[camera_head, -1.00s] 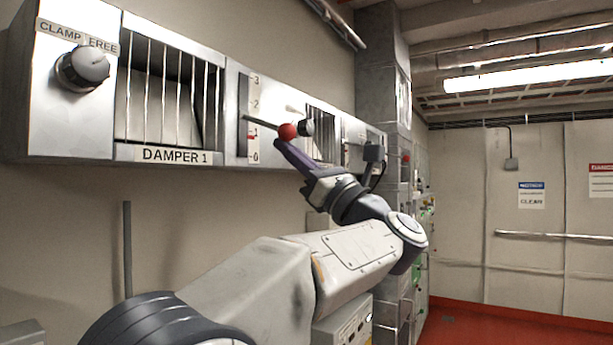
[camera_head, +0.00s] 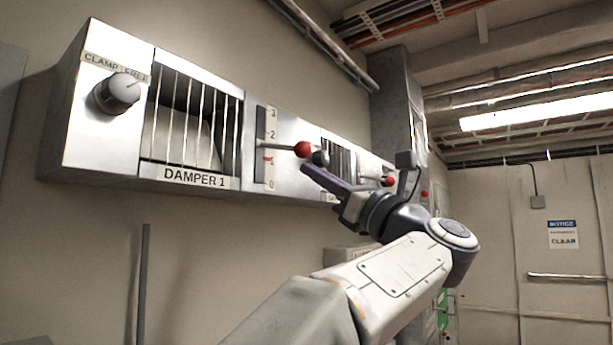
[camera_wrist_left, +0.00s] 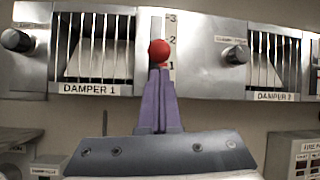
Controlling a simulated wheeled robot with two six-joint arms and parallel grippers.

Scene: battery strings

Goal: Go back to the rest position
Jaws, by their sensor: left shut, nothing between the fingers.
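My left gripper (camera_head: 308,170) is shut and empty, its purple fingers pressed together. In the head view its tips lie just below the red ball knob of the damper 1 lever (camera_head: 303,149). In the left wrist view the fingertips (camera_wrist_left: 158,72) overlap the lower edge of the red knob (camera_wrist_left: 159,51), and I cannot tell whether they touch it. The lever stands between marks 1 and 2 on the scale (camera_head: 266,146) in the head view. My right gripper is in neither view.
The damper 1 panel (camera_head: 200,178) has a barred window and a clamp knob (camera_head: 118,93) at its left. A second panel, damper 2 (camera_wrist_left: 272,96), is to the right. A notice sign (camera_head: 562,234) hangs on the far wall. The space below the panels is mostly open.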

